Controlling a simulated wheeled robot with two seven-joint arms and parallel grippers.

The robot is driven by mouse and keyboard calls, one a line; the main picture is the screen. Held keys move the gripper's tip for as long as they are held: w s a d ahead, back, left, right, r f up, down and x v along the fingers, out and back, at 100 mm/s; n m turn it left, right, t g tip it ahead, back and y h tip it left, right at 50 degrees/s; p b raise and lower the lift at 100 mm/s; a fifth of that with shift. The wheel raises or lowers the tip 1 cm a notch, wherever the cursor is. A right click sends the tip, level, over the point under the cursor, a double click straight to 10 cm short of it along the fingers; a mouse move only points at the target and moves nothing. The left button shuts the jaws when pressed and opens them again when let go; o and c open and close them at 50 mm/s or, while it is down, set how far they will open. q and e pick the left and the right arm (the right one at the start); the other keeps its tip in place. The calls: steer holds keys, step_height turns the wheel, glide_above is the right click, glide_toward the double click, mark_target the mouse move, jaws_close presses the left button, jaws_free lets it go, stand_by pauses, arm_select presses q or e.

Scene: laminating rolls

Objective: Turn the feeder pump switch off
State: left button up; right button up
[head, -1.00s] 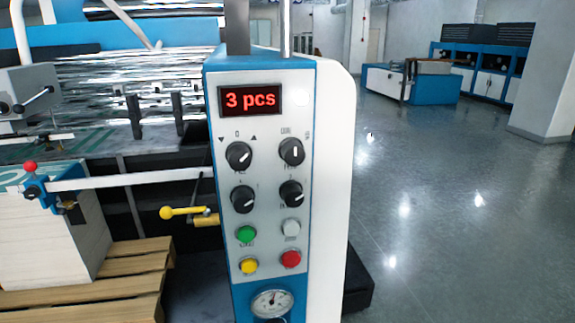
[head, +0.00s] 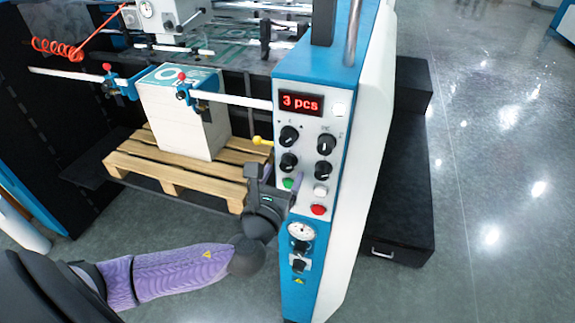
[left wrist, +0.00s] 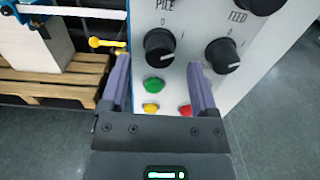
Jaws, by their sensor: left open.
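The control panel (head: 283,215) stands upright with two rows of black knobs. The lower right knob (head: 323,168) carries a label starting "FEED" in the left wrist view (left wrist: 222,55); the rest of the label is hidden or cut off. A pale mark shows on its right side. Beside it is a knob labelled "PILE" (left wrist: 160,45). My left gripper (head: 274,172) is open and empty in front of the panel's lower left part. In the left wrist view its fingers (left wrist: 158,70) frame the green button, apart from the FEED knob. My right gripper is not in view.
Green (left wrist: 154,86), yellow (left wrist: 150,109) and red (left wrist: 185,109) buttons lie below the knobs. A yellow-knobbed lever (head: 261,141) sticks out left of the panel. A pallet (head: 175,165) with a paper stack (head: 180,120) stands left. Floor (head: 490,180) at right is clear.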

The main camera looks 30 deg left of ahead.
arm_select(q)
steer(key=shift+w+a, duration=0.1)
steer(key=shift+w, duration=0.5)
steer(key=shift+w+a, duration=0.2)
steer(key=shift+w, duration=0.1)
steer(key=shift+d, duration=0.1)
steer(key=shift+c, duration=1.2)
jaws_close()
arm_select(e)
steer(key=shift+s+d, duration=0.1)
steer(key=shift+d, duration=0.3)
arm_select(q)
steer(key=shift+n, duration=0.3)
steer(key=n+b, duration=0.1)
steer(key=n, duration=0.4)
steer(key=shift+n, duration=0.3)
steer(key=n+b, duration=0.1)
steer(key=n, duration=0.4)
steer(key=shift+r+n, duration=0.1)
steer(key=shift+n, duration=0.2)
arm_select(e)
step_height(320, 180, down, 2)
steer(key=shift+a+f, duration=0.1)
arm_select(q)
steer(key=shift+n, duration=0.3)
